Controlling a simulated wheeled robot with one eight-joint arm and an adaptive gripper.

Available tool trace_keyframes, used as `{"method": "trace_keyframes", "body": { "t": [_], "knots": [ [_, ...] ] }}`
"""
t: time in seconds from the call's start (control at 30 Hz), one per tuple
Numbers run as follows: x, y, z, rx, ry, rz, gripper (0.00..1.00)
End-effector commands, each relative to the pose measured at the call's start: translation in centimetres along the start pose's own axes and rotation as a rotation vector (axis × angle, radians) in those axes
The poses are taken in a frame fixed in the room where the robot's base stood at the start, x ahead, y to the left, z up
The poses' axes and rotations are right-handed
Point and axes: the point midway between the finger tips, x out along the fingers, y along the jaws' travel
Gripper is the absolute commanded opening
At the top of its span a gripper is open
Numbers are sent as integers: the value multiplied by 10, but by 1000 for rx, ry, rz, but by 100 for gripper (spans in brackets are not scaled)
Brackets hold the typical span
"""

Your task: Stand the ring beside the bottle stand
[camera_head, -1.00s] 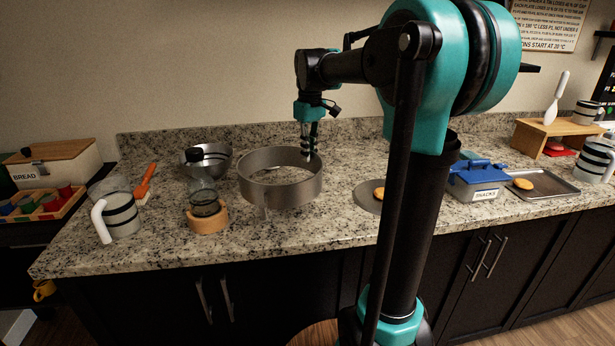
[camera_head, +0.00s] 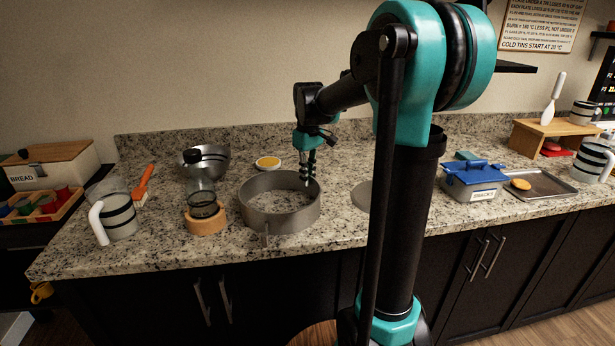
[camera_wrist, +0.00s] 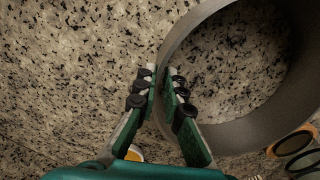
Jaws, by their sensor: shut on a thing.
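The ring (camera_head: 255,221) is a wide grey metal hoop, level, to the right of the bottle stand with a narrow space between them. I cannot tell whether its lower edge touches the counter. The bottle stand (camera_head: 206,226) is a wooden collar holding a clear dark-topped bottle (camera_head: 202,190) upright. My gripper (camera_head: 309,183) is shut on the ring's wall at its right side. In the wrist view, the fingers (camera_wrist: 166,78) pinch the ring's edge (camera_wrist: 236,137), which curves away to the right.
A yellow-filled dish (camera_head: 268,163) lies behind the ring, a metal bowl (camera_head: 212,160) behind the bottle. A striped jug (camera_head: 119,218) stands left of the stand. A grey disc (camera_head: 362,196), partly hidden by my arm, and a blue-lidded box (camera_head: 472,183) are to the right.

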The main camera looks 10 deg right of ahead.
Motion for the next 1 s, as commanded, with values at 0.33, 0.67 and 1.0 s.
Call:
{"method": "trace_keyframes", "body": {
  "t": [0.33,0.67,1.0],
  "knots": [
    [1,0,0,0,0,0,30],
    [-12,0,0,0,0,0,30],
    [-79,0,0,0,0,0,30]
  ]
}}
